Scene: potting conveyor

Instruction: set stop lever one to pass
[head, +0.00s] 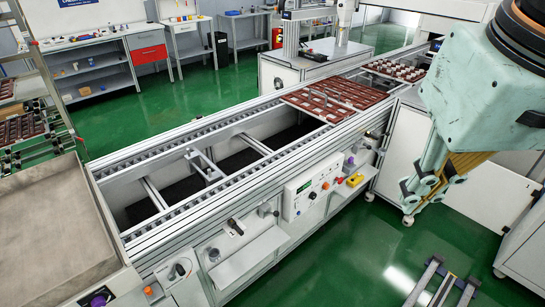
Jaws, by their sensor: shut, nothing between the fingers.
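Several small lever-like fittings line the front side of the conveyor. One with a dark handle (235,226) stands above a white ledge, and a grey one (264,209) is to its right. Another fitting (213,255) is lower left. I see no readable label telling which is stop lever one, and their settings are too small to tell. My gripper (410,197) hangs at the right below the pale green arm part, pointing down. It is shut and empty, apart from the conveyor and well right of these fittings.
A control box (311,188) with a green display sits on the conveyor's front. A yellow item (355,180) is to its right. Brown trays (335,97) rest on the conveyor's far part. A low metal frame (440,285) stands on the open green floor at lower right.

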